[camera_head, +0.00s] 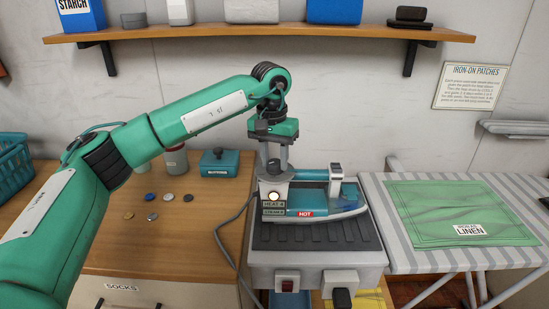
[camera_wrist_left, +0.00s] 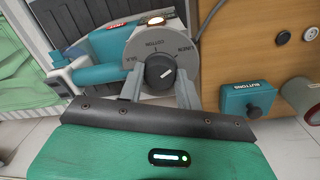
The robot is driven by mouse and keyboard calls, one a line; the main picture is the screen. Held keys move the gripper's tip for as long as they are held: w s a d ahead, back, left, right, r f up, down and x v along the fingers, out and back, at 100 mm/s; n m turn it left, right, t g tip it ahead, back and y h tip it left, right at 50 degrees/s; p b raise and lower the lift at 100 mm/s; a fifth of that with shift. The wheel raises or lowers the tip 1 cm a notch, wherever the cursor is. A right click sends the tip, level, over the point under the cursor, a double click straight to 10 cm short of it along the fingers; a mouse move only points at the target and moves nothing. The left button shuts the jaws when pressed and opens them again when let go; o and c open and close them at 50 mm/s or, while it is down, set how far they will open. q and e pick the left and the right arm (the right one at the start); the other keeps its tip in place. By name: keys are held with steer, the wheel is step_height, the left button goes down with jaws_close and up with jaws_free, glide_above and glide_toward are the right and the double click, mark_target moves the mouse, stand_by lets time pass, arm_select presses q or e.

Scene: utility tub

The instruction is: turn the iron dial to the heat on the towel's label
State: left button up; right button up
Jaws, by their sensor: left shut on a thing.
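The teal and grey iron (camera_head: 325,203) stands on a ribbed grey rest, with a red HOT tag and a lit lamp. My left gripper (camera_head: 272,168) reaches down to its left end. In the left wrist view, the two grey fingers (camera_wrist_left: 160,90) are shut on the dark round dial (camera_wrist_left: 157,69), one on each side. The dial's white mark slants toward the right, roughly to the side where part of "LINEN" shows; "COTTON" is at the top. The green towel (camera_head: 430,200) lies folded on the striped board; its white label (camera_head: 469,229) reads "LINEN". My right gripper is not seen.
The iron's cord (camera_head: 226,240) hangs left of the rest. Several buttons (camera_head: 152,205) and a teal BUTTONS box (camera_head: 220,163) lie on the wooden top (camera_head: 110,255). A shelf (camera_head: 250,33) with boxes runs above my arm. A striped ironing board (camera_head: 385,225) stands at right.

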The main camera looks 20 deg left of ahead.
mark_target(272, 161)
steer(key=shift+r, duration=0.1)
arm_select(q)
steer(key=o, duration=1)
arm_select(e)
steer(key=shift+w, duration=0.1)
arm_select(q)
step_height(272, 161, up, 14)
steer(key=shift+a, duration=0.35)
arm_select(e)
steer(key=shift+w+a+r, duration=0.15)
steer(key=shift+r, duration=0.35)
arm_select(q)
steer(key=shift+f, duration=0.15)
